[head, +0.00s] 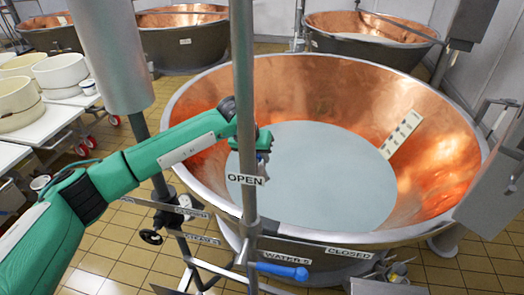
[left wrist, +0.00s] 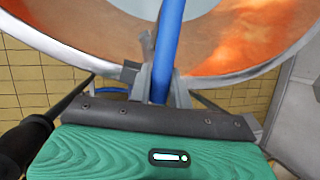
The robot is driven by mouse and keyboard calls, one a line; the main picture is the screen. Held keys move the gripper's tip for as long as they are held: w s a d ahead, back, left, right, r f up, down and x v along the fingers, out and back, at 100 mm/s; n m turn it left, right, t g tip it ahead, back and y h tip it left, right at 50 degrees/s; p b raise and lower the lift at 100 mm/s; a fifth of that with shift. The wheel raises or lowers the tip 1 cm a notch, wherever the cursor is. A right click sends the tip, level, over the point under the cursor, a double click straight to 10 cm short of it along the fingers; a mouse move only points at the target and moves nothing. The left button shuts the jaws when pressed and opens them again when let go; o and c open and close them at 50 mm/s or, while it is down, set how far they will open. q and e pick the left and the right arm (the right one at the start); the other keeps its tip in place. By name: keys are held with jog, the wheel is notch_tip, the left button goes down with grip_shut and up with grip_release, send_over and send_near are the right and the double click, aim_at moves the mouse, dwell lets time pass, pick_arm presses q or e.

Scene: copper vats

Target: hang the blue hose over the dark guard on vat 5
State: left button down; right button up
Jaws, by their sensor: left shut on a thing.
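The blue hose (left wrist: 170,40) shows in the left wrist view, running up from between my left gripper's fingers (left wrist: 160,85) across the vat opening. My left gripper is shut on it. In the head view my left gripper (head: 262,143) is over the near left part of the big copper vat (head: 300,85), partly behind a grey pole; the hose cannot be made out there. A "WATER 5" label (head: 287,259) is on the vat's near side. I cannot pick out the dark guard with certainty. My right gripper is not in view.
The upright grey pole (head: 243,90) with an "OPEN" sign stands before the vat. A blue lever-like piece (head: 283,271) sits low in front. A grey panel (head: 492,185) stands at the right. White tubs (head: 62,72) stand on tables at the left.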

pick_arm(q)
jog(key=shift+f, duration=0.45)
notch_tip(320, 180, down, 17)
jog(key=b, duration=1)
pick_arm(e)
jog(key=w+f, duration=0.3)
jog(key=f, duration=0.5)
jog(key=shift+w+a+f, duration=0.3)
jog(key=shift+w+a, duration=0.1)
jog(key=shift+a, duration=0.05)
pick_arm(q)
jog(key=shift+f, duration=0.1)
jog(key=shift+s+f+b, duration=0.1)
jog(key=shift+f+b, duration=0.25)
jog(key=shift+b, duration=0.1)
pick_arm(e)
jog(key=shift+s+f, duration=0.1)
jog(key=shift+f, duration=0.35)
pick_arm(q)
jog(key=c, duration=1.2)
grip_release()
